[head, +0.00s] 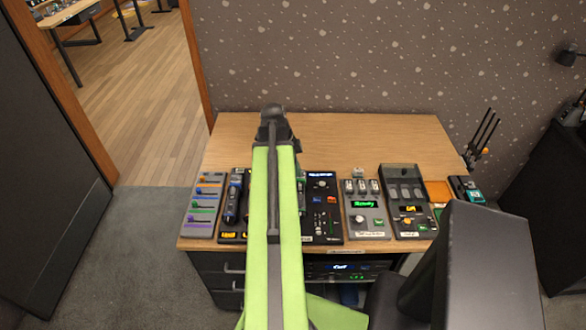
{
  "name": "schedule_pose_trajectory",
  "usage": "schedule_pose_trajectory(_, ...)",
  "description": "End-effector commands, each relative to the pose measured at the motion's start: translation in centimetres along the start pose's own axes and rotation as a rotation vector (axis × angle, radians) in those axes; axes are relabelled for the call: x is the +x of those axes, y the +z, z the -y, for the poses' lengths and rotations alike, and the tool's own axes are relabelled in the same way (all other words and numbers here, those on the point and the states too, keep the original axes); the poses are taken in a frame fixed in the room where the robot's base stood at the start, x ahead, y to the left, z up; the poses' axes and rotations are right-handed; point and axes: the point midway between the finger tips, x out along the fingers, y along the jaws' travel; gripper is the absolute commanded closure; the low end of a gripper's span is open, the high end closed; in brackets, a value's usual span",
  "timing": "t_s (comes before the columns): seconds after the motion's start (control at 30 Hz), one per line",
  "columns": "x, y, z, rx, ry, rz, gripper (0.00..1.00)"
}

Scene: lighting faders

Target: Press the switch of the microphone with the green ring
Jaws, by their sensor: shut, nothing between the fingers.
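A dark handheld microphone (232,204) lies upright in the picture on a dark panel on the desk, just left of my arm. Its ring colour is too small to tell surely, and no green ring can be made out on it. My green arm reaches over the desk and covers the strip right of this microphone, so anything lying there is hidden. My arm's dark joint is above the middle of the desk. My gripper's fingers cannot be seen; the arm hides them.
The wooden desk (360,137) has a clear back half. A grey fader panel (204,207) stands at left. Right of my arm are a black control panel (323,215), a panel with a green display (364,204) and another dark panel (405,200). A patterned wall (350,60) rises behind.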

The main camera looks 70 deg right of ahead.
Motion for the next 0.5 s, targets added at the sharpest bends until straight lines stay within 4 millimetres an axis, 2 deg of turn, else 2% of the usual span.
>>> schedule_pose_trajectory(0.03, 2.3, 0.3, 0.0, 0.001, 0.000, 0.000, 1.00)
schedule_pose_trajectory(0.2, 5.0, 1.0, 0.2, 0.000, 0.000, 0.000, 1.00)
schedule_pose_trajectory(0.3, 5.5, 1.1, 0.3, 0.000, 0.000, 0.000, 1.00)
schedule_pose_trajectory(0.5, 5.3, 1.1, 0.3, 0.000, 0.000, 0.000, 1.00)
